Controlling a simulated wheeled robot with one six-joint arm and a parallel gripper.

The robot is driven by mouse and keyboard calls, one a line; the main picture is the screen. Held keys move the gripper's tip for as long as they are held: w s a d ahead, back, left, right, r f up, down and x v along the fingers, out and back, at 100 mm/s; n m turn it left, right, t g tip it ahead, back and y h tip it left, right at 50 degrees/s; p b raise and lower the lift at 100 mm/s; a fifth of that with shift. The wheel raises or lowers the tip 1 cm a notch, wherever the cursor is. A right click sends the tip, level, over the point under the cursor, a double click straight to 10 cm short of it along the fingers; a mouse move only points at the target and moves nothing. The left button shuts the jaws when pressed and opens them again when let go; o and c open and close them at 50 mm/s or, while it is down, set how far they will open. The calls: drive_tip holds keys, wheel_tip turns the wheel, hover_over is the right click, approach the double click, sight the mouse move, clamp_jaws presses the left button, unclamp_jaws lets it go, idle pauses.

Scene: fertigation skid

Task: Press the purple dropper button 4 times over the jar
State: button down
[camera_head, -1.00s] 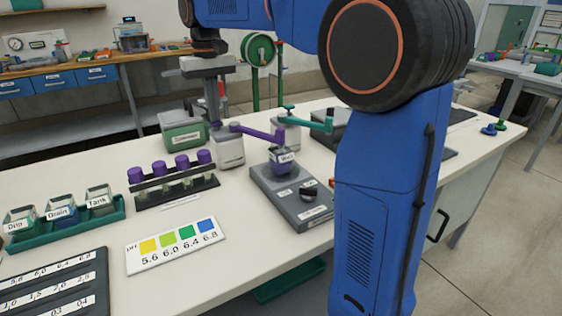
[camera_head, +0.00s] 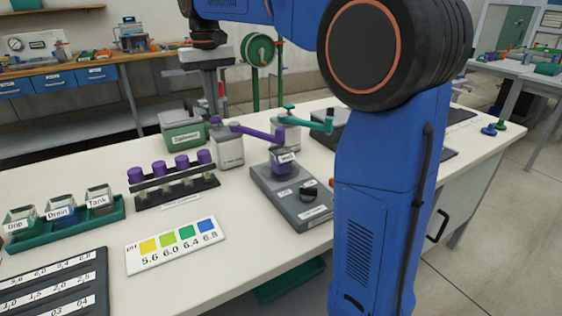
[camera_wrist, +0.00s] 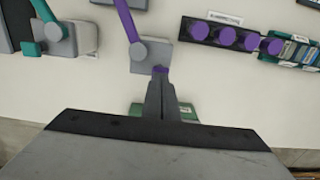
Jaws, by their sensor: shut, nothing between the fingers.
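The purple dropper is a grey box (camera_head: 229,150) with a purple arm (camera_head: 255,133) reaching right, its end above the jar. Its small purple button (camera_head: 215,121) sits on top at the left; in the wrist view the button (camera_wrist: 160,69) shows just beyond my fingertips. The jar (camera_head: 281,163), labelled and with dark purple showing, stands on a grey device (camera_head: 290,198). My gripper (camera_head: 211,108) is shut and empty, pointing down above the button with a small gap. The wrist view shows its fingers (camera_wrist: 160,82) together.
A teal-armed dropper (camera_head: 287,133) stands to the right, its arm near the purple one. A green container (camera_head: 183,132) is behind at left. A rack of purple-capped vials (camera_head: 177,189), a green tray of jars (camera_head: 68,235) and a pH card (camera_head: 176,245) lie left and in front.

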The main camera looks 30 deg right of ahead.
drive_tip(key=shift+r, duration=0.1)
drive_tip(key=shift+r, duration=2.9)
